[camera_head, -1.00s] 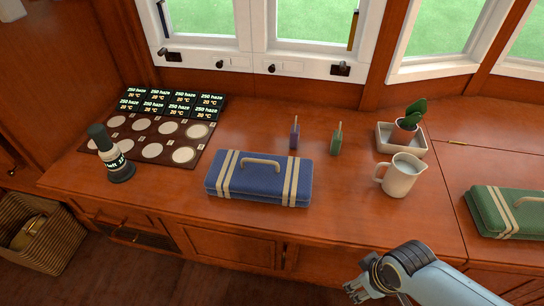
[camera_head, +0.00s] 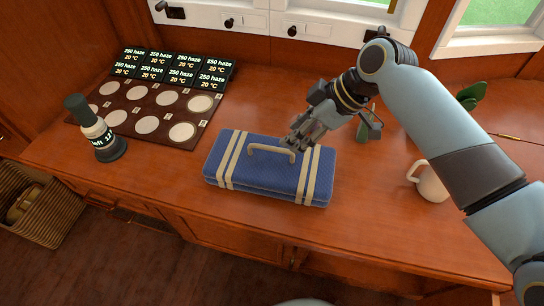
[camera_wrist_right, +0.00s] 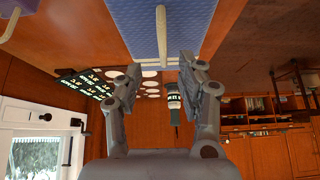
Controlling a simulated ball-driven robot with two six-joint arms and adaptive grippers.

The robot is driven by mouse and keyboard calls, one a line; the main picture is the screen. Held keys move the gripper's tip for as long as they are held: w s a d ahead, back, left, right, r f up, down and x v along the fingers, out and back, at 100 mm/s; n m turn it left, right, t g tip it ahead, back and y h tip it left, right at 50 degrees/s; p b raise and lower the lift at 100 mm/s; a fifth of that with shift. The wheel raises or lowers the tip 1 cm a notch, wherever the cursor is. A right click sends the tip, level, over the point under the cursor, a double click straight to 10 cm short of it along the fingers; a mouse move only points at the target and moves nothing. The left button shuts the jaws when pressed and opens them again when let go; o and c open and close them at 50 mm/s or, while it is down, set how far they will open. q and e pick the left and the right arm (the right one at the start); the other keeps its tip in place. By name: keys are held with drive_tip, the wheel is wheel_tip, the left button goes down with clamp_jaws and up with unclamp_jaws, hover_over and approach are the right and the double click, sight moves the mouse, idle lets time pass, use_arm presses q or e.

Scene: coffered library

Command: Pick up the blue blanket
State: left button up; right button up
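The blue blanket (camera_head: 290,179) is a folded block with cream straps and a cream handle (camera_head: 268,149) on top. It lies flat on the wooden counter in the head view. My right gripper (camera_head: 300,142) is above the blanket's right part, close to the handle's right end. The wrist view shows the blue blanket (camera_wrist_right: 194,22) ahead and a cream bar (camera_wrist_right: 161,30) lined up with the gap between the fingers. These fingers are apart, with nothing held; contact with the blanket cannot be told. My left gripper is not in view.
A dark bottle (camera_head: 103,137) and a dark tray (camera_head: 134,128) with several pale discs are left of the blanket. The counter in front is clear.

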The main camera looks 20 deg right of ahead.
sight(272, 147)
drive_tip(key=x, duration=0.3)
drive_tip(key=shift+a+f+b, duration=0.2)
drive_tip(key=shift+b, duration=0.15)
drive_tip(key=x, duration=0.1)
drive_tip(key=b+x, duration=0.1)
drive_tip(key=x, duration=0.2)
drive_tip(key=shift+w+a+b, duration=0.2)
drive_tip(key=shift+a+b, duration=0.1)
drive_tip(key=shift+a, duration=0.25)
drive_tip(key=shift+w+a+f, duration=0.1)
drive_tip(key=shift+w+f, duration=0.05)
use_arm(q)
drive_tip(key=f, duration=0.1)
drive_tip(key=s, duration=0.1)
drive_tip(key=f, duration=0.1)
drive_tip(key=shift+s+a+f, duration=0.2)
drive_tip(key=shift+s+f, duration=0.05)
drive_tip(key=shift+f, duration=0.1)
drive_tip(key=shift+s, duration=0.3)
use_arm(e)
clamp_jaws()
